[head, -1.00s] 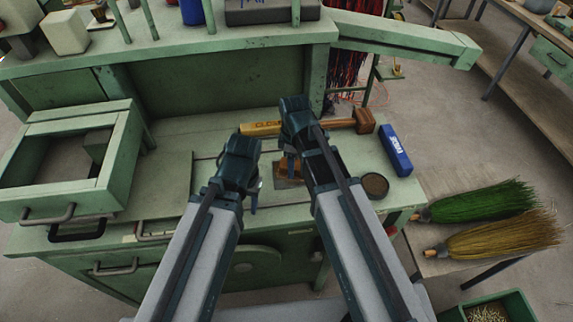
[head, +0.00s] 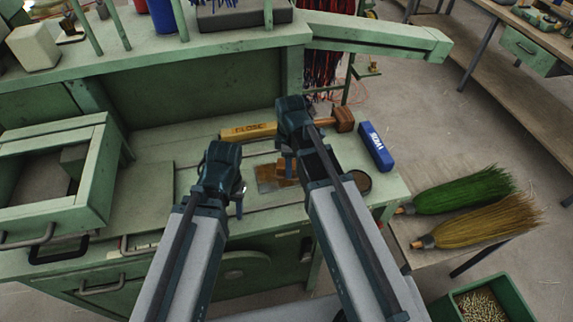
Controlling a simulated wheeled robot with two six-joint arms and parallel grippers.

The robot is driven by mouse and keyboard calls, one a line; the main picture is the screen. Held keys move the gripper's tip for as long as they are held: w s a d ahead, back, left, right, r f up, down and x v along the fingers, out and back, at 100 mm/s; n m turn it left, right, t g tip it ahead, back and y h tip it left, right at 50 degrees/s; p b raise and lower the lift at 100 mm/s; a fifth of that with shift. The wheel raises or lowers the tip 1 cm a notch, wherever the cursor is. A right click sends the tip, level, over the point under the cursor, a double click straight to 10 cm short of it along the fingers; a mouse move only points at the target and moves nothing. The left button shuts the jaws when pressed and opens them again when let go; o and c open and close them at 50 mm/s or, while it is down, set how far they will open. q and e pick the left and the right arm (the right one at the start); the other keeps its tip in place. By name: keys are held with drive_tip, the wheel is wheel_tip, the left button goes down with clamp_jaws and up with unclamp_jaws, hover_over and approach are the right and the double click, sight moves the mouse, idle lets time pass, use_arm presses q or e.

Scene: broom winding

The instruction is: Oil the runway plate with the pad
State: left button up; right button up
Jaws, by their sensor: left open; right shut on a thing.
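The runway plate looks to be the flat brownish metal plate (head: 268,186) on the green bench top, between my two grippers. A small tan-brown block, apparently the pad (head: 284,181), is at the plate's right part. My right gripper (head: 288,166) is shut on it from above. The fingers and arm hide part of the block, and I cannot tell whether it touches the plate. My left gripper (head: 238,196) is open and empty, just left of the plate. A round dark dish (head: 359,181) sits right of my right arm, partly hidden by it.
A yellow lettered bar (head: 248,131), a wooden mallet-like piece (head: 340,119) and a blue block (head: 376,147) lie behind and right. An open drawer box (head: 95,190) stands left. Green (head: 465,190) and straw (head: 485,222) brooms lie on a side table.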

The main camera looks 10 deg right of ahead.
sight(279, 177)
drive_tip(key=shift+d, duration=0.15)
use_arm(q)
drive_tip(key=shift+r, duration=0.1)
use_arm(e)
drive_tip(key=shift+w+d, duration=0.1)
drive_tip(key=shift+d, duration=1.45)
drive_tip(key=shift+s, duration=0.85)
drive_tip(key=shift+a, duration=1.75)
drive_tip(key=shift+a, duration=1.75)
